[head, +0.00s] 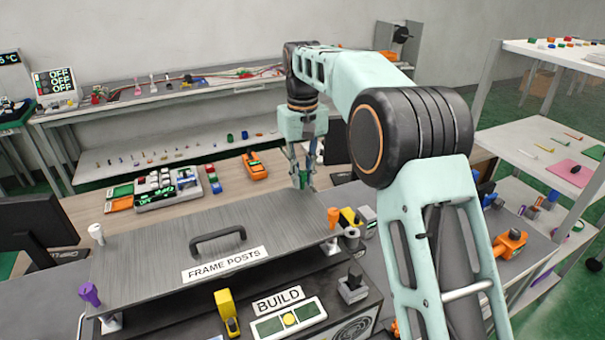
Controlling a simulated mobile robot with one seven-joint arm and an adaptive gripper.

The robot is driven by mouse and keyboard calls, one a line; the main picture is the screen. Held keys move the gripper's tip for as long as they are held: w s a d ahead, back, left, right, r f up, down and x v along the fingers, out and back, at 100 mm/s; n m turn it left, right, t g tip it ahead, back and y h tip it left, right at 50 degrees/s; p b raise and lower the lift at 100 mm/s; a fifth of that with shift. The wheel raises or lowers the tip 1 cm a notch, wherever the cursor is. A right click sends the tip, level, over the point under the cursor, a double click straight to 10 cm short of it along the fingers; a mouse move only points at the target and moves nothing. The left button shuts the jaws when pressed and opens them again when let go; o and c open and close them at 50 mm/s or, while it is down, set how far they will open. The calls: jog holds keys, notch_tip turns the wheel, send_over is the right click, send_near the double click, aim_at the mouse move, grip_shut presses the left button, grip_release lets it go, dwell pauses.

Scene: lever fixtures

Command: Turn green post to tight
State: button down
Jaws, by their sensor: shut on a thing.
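The grey metal plate (150,258) labelled FRAME POSTS has a post near each corner. The white post (96,233) is at the far left, the purple post (89,293) at the near left, and the orange post (333,217) at the near right. My gripper (303,180) points down at the far right corner and is shut. The green post is there between the fingers and mostly hidden by them, so its turn angle cannot be read.
A dark handle (217,241) rises from the plate's middle. A yellow lever (227,311) and a BUILD panel (289,317) are in front. A yellow clamp-like part (350,217) stands close to the orange post. An orange tool (254,166) lies behind the plate.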

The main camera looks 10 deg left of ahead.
jog(key=m+p, duration=0.2)
jog(key=m, duration=0.1)
jog(key=shift+r+m+p, duration=0.2)
jog(key=shift+m+p, duration=0.1)
jog(key=shift+p, duration=0.05)
jog(key=m+p, duration=0.2)
jog(key=m, duration=0.2)
jog(key=shift+f+m, duration=0.1)
jog(key=shift+m, duration=0.2)
jog(key=m, duration=0.4)
jog(key=shift+m, duration=0.3)
jog(key=m, duration=0.4)
jog(key=shift+m, duration=0.4)
jog(key=shift+w, duration=0.1)
jog(key=c, duration=1.8)
grip_release()
jog(key=shift+f, duration=0.1)
